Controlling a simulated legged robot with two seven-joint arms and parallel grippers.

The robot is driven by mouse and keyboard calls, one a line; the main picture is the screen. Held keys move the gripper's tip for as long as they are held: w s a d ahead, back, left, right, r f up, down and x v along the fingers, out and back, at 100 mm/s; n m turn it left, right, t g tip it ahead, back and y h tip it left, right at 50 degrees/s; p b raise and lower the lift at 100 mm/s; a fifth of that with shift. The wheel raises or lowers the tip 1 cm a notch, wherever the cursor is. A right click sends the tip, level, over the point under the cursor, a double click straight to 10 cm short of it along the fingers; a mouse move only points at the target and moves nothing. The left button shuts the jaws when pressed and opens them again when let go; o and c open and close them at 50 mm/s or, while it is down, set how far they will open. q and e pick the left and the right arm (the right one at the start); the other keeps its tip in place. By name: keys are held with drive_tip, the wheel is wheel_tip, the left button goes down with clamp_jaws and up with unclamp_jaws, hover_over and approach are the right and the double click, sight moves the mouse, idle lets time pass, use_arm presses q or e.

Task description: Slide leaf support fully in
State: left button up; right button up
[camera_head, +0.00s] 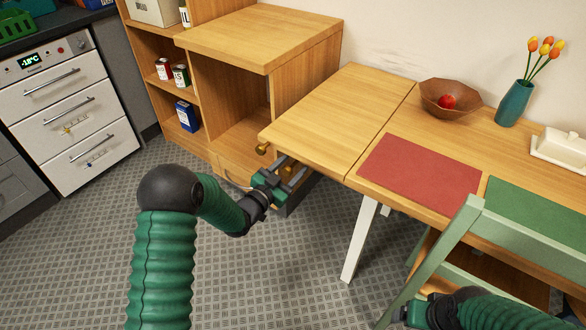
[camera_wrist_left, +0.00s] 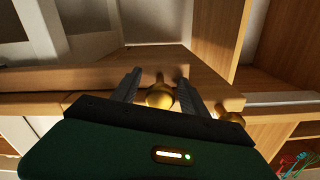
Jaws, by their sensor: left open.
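The raised wooden table leaf (camera_head: 325,112) extends from the left end of the table. A brass knob (camera_head: 263,148) shows below the leaf's left corner. My left gripper (camera_head: 286,166) is under the leaf's front edge, with its fingers apart. In the left wrist view, a round brass knob (camera_wrist_left: 160,96) sits between the fingers of my left gripper (camera_wrist_left: 159,84); I cannot tell whether they touch it. A second knob (camera_wrist_left: 231,118) is right of the fingers. The leaf support itself is mostly hidden. My right gripper (camera_head: 413,313) is partly visible at the bottom, its jaws unclear.
A wooden shelf unit (camera_head: 258,35) stands behind the leaf. A green chair (camera_head: 440,245) stands at the table's front, close to my right arm. A white table leg (camera_head: 358,240) is right of my left gripper. The patterned floor (camera_head: 270,280) is open in front.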

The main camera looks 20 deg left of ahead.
use_arm(q)
drive_tip(key=shift+w+d, duration=0.1)
drive_tip(key=shift+w, duration=0.1)
clamp_jaws()
idle(1.3)
